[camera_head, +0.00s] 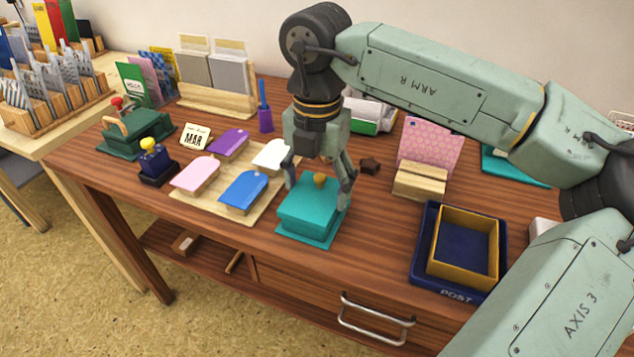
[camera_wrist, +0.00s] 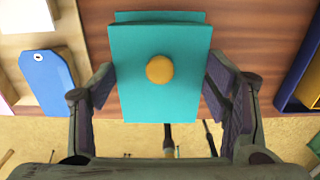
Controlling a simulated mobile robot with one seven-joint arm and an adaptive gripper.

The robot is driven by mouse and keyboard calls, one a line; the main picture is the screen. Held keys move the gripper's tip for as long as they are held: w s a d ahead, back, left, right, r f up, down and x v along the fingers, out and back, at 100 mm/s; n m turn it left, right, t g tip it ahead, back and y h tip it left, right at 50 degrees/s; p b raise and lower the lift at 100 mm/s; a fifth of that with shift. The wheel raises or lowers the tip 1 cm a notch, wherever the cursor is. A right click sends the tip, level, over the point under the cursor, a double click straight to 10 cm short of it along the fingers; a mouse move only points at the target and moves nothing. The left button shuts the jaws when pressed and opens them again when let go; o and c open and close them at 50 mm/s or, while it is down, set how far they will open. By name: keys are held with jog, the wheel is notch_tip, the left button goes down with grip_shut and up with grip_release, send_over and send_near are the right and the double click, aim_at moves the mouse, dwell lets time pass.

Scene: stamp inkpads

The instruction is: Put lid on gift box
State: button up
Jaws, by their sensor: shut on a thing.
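A teal box-shaped piece (camera_head: 305,208) with a round tan knob (camera_head: 320,180) on top is at the front middle of the desk. A thin, wider teal edge (camera_head: 303,237) shows under it. I cannot tell whether the lid and body are separate here. My gripper (camera_head: 318,188) points down over it, with one finger at each side. In the wrist view, the teal top (camera_wrist: 160,95) and its knob (camera_wrist: 160,69) lie between my fingers (camera_wrist: 160,85), which are shut on its sides. An open yellow-walled box (camera_head: 465,243) with a dark blue inside stands at the right.
The yellow-walled box sits in a navy POST tray (camera_head: 427,270). Left of my gripper, a light board (camera_head: 185,208) holds pink, purple, blue and white tags. A pink patterned card (camera_head: 430,143) stands in a wooden holder (camera_head: 420,182). Bare desk lies between the teal piece and the tray.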

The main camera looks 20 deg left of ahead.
jog(key=o, duration=1)
jog(key=shift+o, duration=0.2)
jog(key=shift+o, duration=0.7)
jog(key=shift+r, duration=0.1)
jog(key=shift+r+p, duration=2.15)
jog(key=shift+r, duration=1.3)
jog(key=shift+s+f, duration=0.1)
